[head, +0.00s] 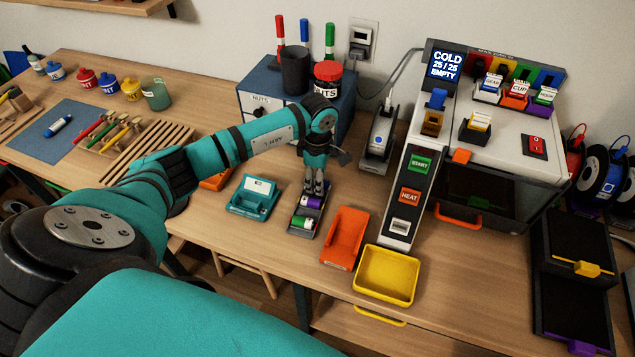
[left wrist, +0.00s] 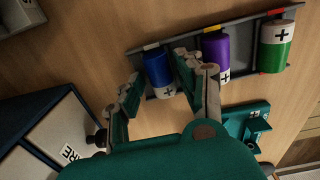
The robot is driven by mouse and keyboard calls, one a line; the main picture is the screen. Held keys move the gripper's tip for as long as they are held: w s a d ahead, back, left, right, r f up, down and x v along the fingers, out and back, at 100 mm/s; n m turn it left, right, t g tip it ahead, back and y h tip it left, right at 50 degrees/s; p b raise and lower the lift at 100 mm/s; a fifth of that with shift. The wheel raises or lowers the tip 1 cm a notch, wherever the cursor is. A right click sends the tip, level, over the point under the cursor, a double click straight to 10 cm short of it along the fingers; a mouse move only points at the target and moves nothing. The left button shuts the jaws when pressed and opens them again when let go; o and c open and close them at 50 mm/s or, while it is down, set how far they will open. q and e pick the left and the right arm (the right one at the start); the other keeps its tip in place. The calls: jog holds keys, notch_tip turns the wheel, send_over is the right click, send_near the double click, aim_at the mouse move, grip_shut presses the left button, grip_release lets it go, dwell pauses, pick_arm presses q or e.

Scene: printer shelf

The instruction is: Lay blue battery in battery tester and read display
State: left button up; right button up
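The blue battery (left wrist: 158,70) lies in the dark battery tray (left wrist: 268,12), beside a purple battery (left wrist: 215,55) and a green one (left wrist: 275,45). My left gripper (left wrist: 160,76) is open, with one finger on each side of the blue battery; firm contact cannot be made out. In the head view my left gripper (head: 315,187) points down over the tray's far end and hides the blue battery. The teal battery tester (head: 248,208) stands left of the tray; its small display (head: 261,185) is too small to read. My right gripper is not in view.
An orange tray (head: 344,238) and a yellow bin (head: 386,277) stand right of the battery tray. The blue drawer cabinet (head: 262,103) stands behind the gripper. A machine with START and HEAT buttons (head: 410,190) is further right.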

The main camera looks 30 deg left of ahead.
pick_arm(q)
jog(key=shift+r, duration=0.1)
jog(key=shift+c, duration=2)
grip_shut()
jog(key=shift+r+p, duration=0.3)
jog(key=shift+r, duration=0.15)
jog(key=shift+r+p, duration=1.7)
jog(key=shift+r, duration=1.35)
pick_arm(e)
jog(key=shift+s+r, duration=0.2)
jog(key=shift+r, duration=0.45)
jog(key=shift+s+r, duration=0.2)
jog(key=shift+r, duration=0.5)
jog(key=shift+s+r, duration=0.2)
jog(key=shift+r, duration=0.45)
